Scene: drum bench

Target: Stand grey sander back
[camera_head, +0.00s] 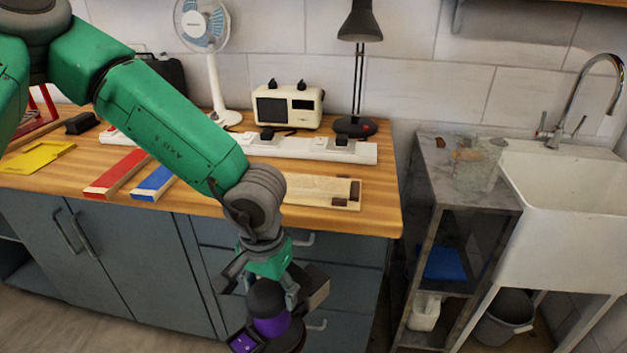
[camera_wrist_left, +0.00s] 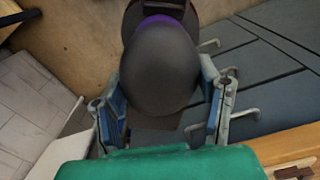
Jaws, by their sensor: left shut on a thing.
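The sander (camera_head: 268,302) has a dark grey rounded top and a purple band below it, with a purple-faced part (camera_head: 243,342) sticking out low on its left. My left gripper (camera_head: 265,284) is shut on it and holds it in the air in front of the wooden bench's drawers, below the bench top. In the left wrist view the sander's grey dome (camera_wrist_left: 160,68) sits between my two fingers, with purple showing behind it. The sander's base is partly cut off at the bottom of the head view. My right gripper is not in view.
The wooden bench top (camera_head: 385,215) carries a red block (camera_head: 115,172), a blue block (camera_head: 153,182), a pale wooden board (camera_head: 315,190), a white power strip (camera_head: 300,150), a cream device (camera_head: 287,107), a fan and a lamp. A grey shelf unit (camera_head: 430,190) and white sink (camera_head: 570,220) stand right.

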